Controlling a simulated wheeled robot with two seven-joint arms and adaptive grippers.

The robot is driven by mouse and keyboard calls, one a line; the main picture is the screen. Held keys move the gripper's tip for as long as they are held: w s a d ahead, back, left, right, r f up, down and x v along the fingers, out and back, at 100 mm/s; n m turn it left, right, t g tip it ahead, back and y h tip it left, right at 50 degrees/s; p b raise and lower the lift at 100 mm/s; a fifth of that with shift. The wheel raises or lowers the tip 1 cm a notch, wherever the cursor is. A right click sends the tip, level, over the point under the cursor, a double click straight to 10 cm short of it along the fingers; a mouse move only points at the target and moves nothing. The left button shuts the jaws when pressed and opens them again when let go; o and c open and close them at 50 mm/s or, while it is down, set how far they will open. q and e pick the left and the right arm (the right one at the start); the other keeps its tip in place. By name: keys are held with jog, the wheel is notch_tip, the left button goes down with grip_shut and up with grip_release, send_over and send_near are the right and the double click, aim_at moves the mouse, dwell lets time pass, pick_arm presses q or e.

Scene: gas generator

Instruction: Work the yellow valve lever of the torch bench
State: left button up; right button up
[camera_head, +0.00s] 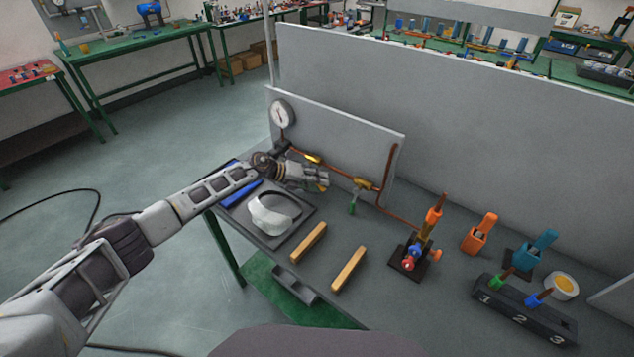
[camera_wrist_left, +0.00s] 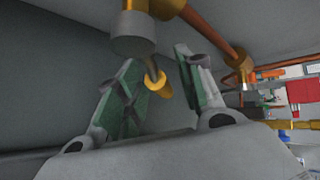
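The yellow valve lever (camera_head: 313,158) shows on the copper pipe of the upright grey panel, just above my left gripper (camera_head: 324,180). In the left wrist view the yellow lever end (camera_wrist_left: 161,86) hangs on a bent stem between the two green-padded fingers of the left gripper (camera_wrist_left: 156,62). The fingers are apart, with gaps visible beside the lever; whether either pad touches it I cannot tell. A brass valve with a green lever (camera_head: 352,208) is to the right of the gripper. My right gripper is not in view.
A round gauge (camera_head: 281,113) is on the panel's left. A torch stand (camera_head: 410,257) and a numbered black rack (camera_head: 523,311) stand to the right. The bench between bars and stand is bare.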

pick_arm(q)
jog(key=shift+a, duration=0.1)
jog(key=shift+s+a+r, duration=0.2)
jog(key=shift+a+r, duration=0.2)
jog(key=shift+a, duration=0.1)
jog(key=shift+v, duration=5.25)
